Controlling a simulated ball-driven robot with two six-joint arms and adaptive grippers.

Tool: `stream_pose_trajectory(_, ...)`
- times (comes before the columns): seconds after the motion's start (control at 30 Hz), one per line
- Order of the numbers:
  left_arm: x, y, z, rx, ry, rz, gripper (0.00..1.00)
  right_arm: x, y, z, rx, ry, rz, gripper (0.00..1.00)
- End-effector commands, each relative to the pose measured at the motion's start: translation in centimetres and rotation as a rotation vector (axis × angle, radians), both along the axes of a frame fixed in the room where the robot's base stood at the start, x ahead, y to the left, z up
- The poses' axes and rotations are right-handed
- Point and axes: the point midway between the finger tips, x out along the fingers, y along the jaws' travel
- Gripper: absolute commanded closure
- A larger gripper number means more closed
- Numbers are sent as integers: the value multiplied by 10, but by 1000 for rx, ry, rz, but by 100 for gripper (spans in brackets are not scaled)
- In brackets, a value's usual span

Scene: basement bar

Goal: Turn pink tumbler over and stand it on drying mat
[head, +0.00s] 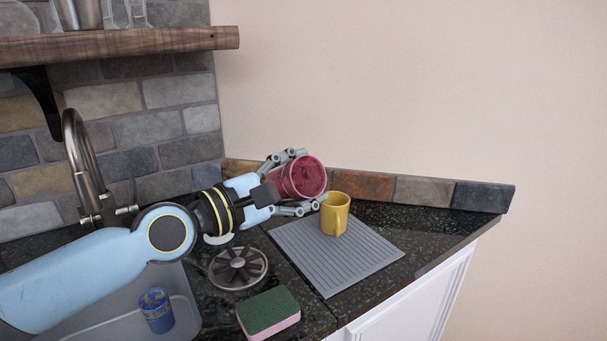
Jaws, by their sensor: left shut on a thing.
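The pink tumbler (302,177) is held in the air by my left gripper (300,182), whose fingers are around its sides. It lies tilted near horizontal, with its open mouth facing right and toward me. It is above the back part of the grey ribbed drying mat (329,266). A yellow mug (335,215) stands on the mat, just right of and below the tumbler. My right gripper is not in view.
A sink (104,325) with a blue cup (156,310) and a tap (82,160) is at left. A round metal drain piece (238,267) and a green-pink sponge (268,312) lie left of the mat. A wooden shelf (120,45) hangs above. The front half of the mat is clear.

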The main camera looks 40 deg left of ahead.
Motion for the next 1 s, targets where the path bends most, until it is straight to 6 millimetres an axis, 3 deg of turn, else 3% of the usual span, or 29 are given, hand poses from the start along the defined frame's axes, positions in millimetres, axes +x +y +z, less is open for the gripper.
stream_pose_trajectory(0.07, 0, 0, -3, 64, -17, -1, 82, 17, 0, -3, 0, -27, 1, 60)
stream_pose_trajectory(0.17, 0, 0, -9, 203, -51, -1, 82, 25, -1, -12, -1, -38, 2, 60)
stream_pose_trajectory(0.4, 0, 0, -23, 692, -176, -2, 82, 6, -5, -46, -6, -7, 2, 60)
stream_pose_trajectory(0.57, 0, 0, -28, 950, -242, -2, 82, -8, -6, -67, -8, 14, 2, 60)
stream_pose_trajectory(1.0, 4, 16, -35, 1878, -474, -1, 82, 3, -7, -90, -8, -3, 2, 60)
